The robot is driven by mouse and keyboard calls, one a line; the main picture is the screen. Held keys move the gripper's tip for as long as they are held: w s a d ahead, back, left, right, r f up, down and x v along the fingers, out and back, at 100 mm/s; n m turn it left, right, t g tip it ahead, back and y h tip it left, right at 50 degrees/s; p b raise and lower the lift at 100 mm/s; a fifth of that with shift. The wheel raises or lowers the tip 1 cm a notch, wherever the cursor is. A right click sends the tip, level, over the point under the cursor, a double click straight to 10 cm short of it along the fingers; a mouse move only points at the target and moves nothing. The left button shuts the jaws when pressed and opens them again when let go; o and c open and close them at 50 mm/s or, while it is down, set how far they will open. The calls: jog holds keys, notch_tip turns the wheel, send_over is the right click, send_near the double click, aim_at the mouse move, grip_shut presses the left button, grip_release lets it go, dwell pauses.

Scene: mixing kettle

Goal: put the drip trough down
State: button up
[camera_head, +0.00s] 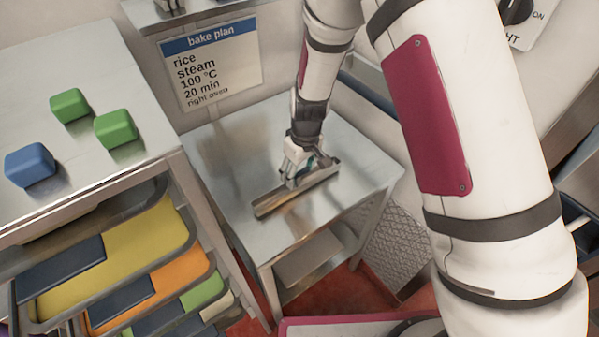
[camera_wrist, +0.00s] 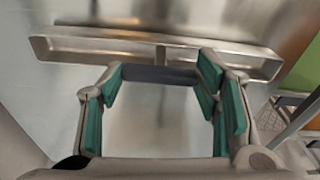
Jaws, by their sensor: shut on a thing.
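The drip trough (camera_head: 272,205) is a long, shallow metal channel. In the head view it lies slantwise over the steel table (camera_head: 235,165), on it or just above it; I cannot tell which. My gripper (camera_head: 298,172) reaches down to the trough's middle and is shut on it. In the wrist view the trough (camera_wrist: 100,46) runs across the top, with a divider near its middle. A dark bar (camera_wrist: 160,74) spans between the green-padded fingers of my gripper (camera_wrist: 160,85). The exact contact is hard to see.
A counter (camera_head: 70,190) at the left carries two green blocks (camera_head: 115,128) and a blue block (camera_head: 30,164). Below it are racks with coloured trays (camera_head: 135,250). A bake plan sign (camera_head: 212,65) hangs on the back wall. The table is clear around the trough.

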jog(key=shift+f, duration=0.35)
jog(key=shift+f, duration=0.1)
jog(key=o, duration=1.7)
jog(key=shift+c, duration=0.2)
